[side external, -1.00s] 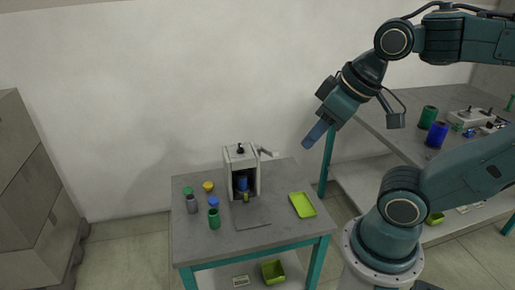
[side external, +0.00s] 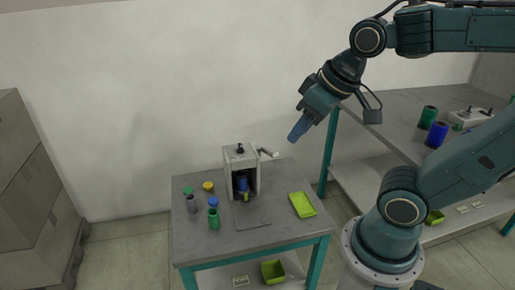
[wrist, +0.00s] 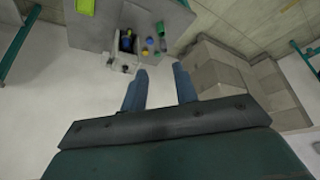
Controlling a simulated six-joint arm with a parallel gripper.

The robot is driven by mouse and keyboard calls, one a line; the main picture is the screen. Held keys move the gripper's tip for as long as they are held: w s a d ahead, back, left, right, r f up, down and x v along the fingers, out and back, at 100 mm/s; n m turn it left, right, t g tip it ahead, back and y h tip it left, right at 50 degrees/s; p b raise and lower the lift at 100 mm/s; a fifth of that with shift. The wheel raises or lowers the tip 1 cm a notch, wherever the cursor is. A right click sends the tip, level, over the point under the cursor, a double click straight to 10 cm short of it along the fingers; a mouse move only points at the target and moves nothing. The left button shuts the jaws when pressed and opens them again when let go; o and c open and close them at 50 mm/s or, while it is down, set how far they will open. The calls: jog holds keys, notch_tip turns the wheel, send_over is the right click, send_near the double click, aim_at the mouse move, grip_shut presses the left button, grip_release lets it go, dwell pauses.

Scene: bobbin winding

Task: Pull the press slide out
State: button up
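The press is a small white box-shaped frame (side external: 230,158) on the grey table, with a black knob on top and a pale lever (side external: 268,153) at its right side. Its front is open. A blue piece (side external: 242,184) stands inside the dark opening, with a small yellowish part (side external: 246,196) low at the front; I cannot clearly tell the slide from these. The press also shows in the wrist view (wrist: 124,62). My gripper (side external: 292,138) is in the air, above and right of the press, touching nothing. In the wrist view its two blue fingers (wrist: 158,72) are apart and empty.
Several small green, grey, blue and yellow pieces (side external: 213,219) stand left of the press. A flat grey plate (side external: 254,217) lies in front, and a yellow-green tray (side external: 302,205) lies to the right. Stacked boxes (side external: 25,180) are at far left; a second bench (side external: 400,145) is at right.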

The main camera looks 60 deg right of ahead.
jog(key=w+d+f+m, duration=0.3)
jog(key=w+f, duration=0.1)
jog(key=w, duration=0.6)
jog(key=m+g+h, duration=0.2)
jog(key=m+h, duration=0.1)
jog(key=m, duration=0.2)
send_over(246, 195)
jog(key=s+a, duration=0.3)
notch_tip(246, 195, down, 31)
jog(key=shift+w+d+f, duration=0.15)
jog(key=shift+w+d, duration=0.05)
jog(key=shift+d, duration=0.05)
jog(key=shift+f, duration=0.2)
jog(key=shift+x, duration=3.7)
jog(key=shift+d, duration=0.1)
jog(key=c, duration=0.6)
jog(key=shift+o, duration=0.2)
